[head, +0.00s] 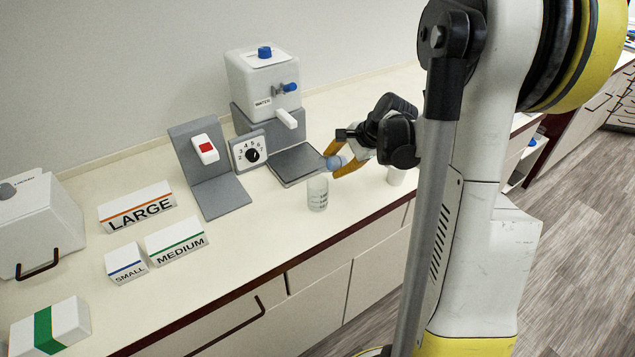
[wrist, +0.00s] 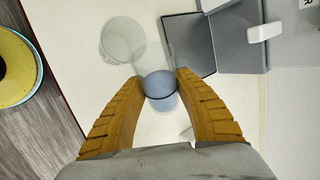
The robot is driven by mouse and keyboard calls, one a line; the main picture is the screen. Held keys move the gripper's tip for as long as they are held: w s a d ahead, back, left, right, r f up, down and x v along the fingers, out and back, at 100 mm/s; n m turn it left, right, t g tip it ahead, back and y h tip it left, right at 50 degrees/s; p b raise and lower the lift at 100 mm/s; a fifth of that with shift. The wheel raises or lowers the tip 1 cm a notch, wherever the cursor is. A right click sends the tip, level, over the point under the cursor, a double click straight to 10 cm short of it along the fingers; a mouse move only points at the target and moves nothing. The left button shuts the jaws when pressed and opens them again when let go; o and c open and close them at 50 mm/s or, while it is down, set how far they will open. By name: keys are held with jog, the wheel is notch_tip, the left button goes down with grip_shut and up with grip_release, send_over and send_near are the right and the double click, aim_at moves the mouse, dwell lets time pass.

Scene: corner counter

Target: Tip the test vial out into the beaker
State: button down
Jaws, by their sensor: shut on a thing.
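The beaker (head: 317,193) is a clear, marked cup standing upright near the front edge of the counter. It also shows at the upper left of the wrist view (wrist: 122,40). My gripper (head: 343,162) is shut on the test vial (head: 334,162), a small clear vessel with a blue tint, and holds it above the counter, just right of and higher than the beaker. In the wrist view the vial (wrist: 160,86) sits between the two yellow fingertips, beside the beaker's outline. The fingers partly hide the vial; its exact tilt and contents are unclear.
A grey flat plate (head: 295,165) lies behind the beaker, below a white dispenser (head: 262,85). A dial box (head: 248,153) and red-switch stand (head: 206,150) are left of it. Label blocks (head: 137,207) stand further left.

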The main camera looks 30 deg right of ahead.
jog(key=shift+f, duration=0.15)
jog(key=shift+r+n+t+h+p, duration=0.3)
jog(key=shift+r+n+h+p, duration=0.15)
jog(key=shift+h, duration=0.45)
dwell(0.7)
jog(key=shift+s+a+r+h, duration=0.15)
jog(key=shift+a+r+h, duration=0.15)
jog(key=shift+a+h, duration=0.25)
dwell(0.6)
jog(key=shift+a+r+n+t+h+b, duration=0.1)
jog(key=shift+r+n+t+h+b, duration=0.35)
jog(key=shift+h, duration=0.5)
dwell(0.6)
